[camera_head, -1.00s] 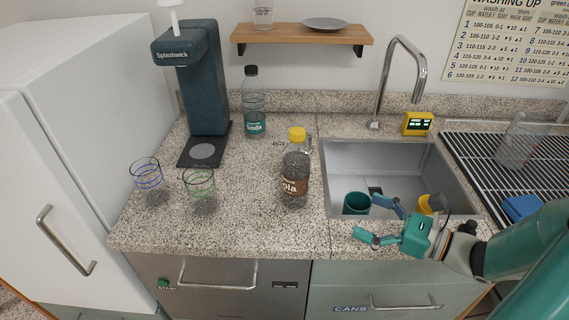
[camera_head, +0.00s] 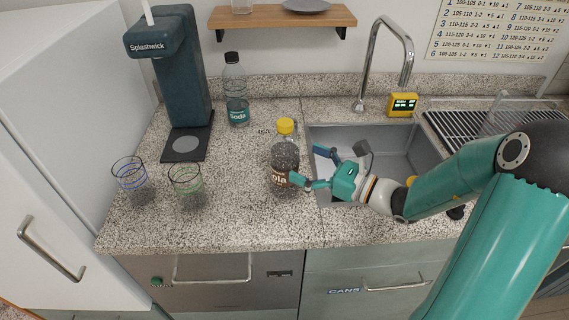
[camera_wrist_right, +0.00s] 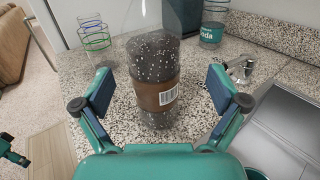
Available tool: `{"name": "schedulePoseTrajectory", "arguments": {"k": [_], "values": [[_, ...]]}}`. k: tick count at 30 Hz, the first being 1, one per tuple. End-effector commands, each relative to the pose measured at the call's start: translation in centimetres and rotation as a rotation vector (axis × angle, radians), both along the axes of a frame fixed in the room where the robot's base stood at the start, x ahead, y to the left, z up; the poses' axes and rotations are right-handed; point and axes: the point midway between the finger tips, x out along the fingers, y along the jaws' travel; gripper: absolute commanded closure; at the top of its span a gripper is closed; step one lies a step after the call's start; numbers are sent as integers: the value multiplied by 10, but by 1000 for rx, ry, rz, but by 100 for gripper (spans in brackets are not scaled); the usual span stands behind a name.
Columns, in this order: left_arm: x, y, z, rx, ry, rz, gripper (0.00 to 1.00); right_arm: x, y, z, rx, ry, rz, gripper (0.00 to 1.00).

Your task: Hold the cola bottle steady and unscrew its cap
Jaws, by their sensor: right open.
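The cola bottle (camera_head: 285,155) stands upright on the speckled counter, left of the sink, its yellow cap (camera_head: 285,126) on top. My right gripper (camera_head: 309,167) is open at the bottle's right side, low near its brown label. In the right wrist view the bottle (camera_wrist_right: 154,60) stands ahead between the two spread fingers, with gaps on both sides; its cap is out of frame. A small teal and dark part (camera_wrist_right: 12,151) at that view's left edge looks like my left gripper, too little shown to read its jaws. The head view does not show it.
A soda bottle (camera_head: 236,95) stands behind. Two striped glasses (camera_head: 130,177) (camera_head: 186,183) stand to the left, before the Splashwick machine (camera_head: 178,75). The sink (camera_head: 415,150), with its tall tap (camera_head: 408,60), lies right. A yellow timer (camera_head: 402,104) sits behind the sink.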

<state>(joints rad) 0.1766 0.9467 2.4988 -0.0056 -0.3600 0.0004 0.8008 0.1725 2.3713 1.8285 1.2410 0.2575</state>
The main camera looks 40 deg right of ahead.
Motion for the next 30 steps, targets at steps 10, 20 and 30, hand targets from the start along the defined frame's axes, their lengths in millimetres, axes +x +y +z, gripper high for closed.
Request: {"name": "schedulePoseTrajectory", "arguments": {"k": [10, 20, 30], "values": [[0, 0, 15, 0, 0, 0, 100, 29, 22, 4, 2, 1, 3, 3], [0, 0, 17, 0, 0, 0, 100, 46, 27, 1, 0, 1, -3, 3], [0, 0, 17, 0, 0, 0, 100, 46, 27, 1, 0, 1, -2, 45]]}}
